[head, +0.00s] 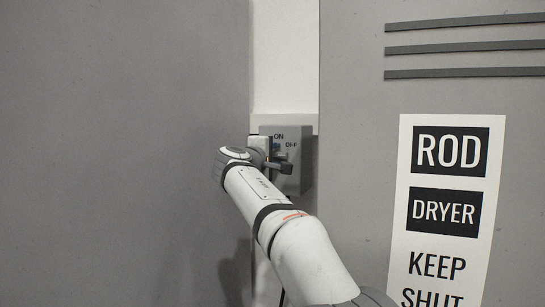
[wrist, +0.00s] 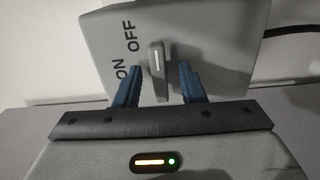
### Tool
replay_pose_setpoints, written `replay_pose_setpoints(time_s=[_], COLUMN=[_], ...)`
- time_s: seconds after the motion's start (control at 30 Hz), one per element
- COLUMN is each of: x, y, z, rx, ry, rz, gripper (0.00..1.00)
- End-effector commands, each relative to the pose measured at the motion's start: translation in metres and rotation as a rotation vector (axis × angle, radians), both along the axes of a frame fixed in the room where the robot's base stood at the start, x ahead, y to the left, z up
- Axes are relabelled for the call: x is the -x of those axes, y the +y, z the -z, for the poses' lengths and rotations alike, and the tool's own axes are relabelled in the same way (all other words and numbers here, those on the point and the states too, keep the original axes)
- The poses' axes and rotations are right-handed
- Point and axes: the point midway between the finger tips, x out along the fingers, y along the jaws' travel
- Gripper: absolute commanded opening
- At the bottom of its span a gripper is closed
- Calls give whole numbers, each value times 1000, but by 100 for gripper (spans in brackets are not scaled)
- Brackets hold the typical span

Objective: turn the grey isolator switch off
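The grey isolator switch (head: 300,180) is a box on the wall strip in the head view, marked ON and OFF. My arm covers part of its face. In the wrist view the switch box (wrist: 225,40) fills the top. Its grey handle (wrist: 157,85) has a white line and stands upright in that picture, with the labels to its left. The line's end lies nearer OFF than ON, but I cannot tell exactly which label it indicates. My gripper (wrist: 160,82) is open, with one blue finger on each side of the handle and a gap visible at both.
A grey cabinet door with a ROD DRYER KEEP SHUT sign (head: 447,205) and dark slats (head: 465,46) stands at the right. A plain grey panel (head: 120,120) fills the left. A dark cable (wrist: 290,32) leaves the box at the right in the wrist view.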

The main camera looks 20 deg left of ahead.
Motion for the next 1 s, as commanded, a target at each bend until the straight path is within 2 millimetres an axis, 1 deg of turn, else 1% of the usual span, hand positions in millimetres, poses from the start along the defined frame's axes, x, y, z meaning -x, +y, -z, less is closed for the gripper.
replay_pose_setpoints(time_s=[0.07,0.17,0.4,0.53,0.7,1.0], x=[2,12,54,70,78,78], y=[0,1,5,6,6,6], z=[0,2,3,2,1,0], rx=[0,0,0,0,0,0], ry=[0,0,-1,0,1,0], rz=[-1,-2,-3,-2,0,0], gripper=[36,36,36,36,36,36])
